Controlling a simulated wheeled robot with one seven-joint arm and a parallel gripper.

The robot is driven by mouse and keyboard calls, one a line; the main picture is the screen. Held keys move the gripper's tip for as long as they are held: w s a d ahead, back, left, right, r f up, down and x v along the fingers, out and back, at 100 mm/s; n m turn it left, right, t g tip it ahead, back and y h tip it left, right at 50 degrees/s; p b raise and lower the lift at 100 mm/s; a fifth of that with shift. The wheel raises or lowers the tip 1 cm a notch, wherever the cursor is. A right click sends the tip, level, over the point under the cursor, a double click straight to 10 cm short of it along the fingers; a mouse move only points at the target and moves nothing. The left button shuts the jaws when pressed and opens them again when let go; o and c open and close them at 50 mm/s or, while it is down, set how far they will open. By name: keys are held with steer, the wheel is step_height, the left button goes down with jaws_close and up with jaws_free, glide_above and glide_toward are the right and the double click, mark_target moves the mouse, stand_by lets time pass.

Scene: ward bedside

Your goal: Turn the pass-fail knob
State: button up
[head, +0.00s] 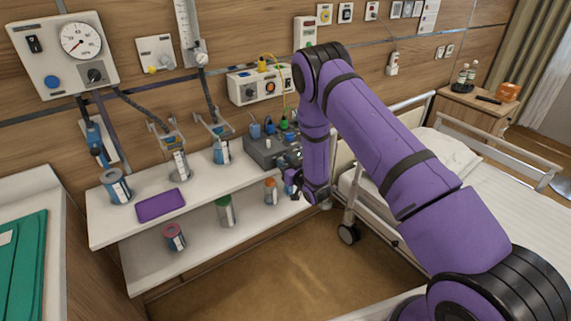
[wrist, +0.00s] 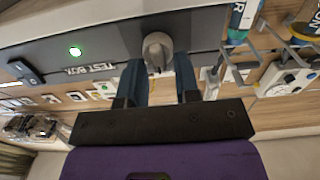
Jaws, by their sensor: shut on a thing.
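The pass-fail knob (wrist: 158,50) is a grey round knob with a raised grip, on the front of a dark grey box. In the head view my gripper (head: 293,184) is small and partly hidden by my purple arm, in front of the box.
The white shelf (head: 112,232) holds a purple tray (head: 161,205) and several canisters, with a green-topped jar (head: 225,211) and an orange-topped jar (head: 270,191) on the level below. A bed (head: 503,213) is to the right. Brown floor lies open in front.

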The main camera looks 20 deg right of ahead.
steer(key=shift+s+a+f+n, duration=0.1)
steer(key=shift+a+n, duration=0.1)
steer(key=shift+n, duration=1.95)
steer(key=shift+s+a+f+n, duration=0.1)
steer(key=shift+a+n, duration=0.05)
steer(key=shift+n, duration=2)
steer(key=o, duration=0.6)
steer(key=v, duration=1)
steer(key=shift+s+d, duration=0.1)
steer(key=shift+s, duration=0.2)
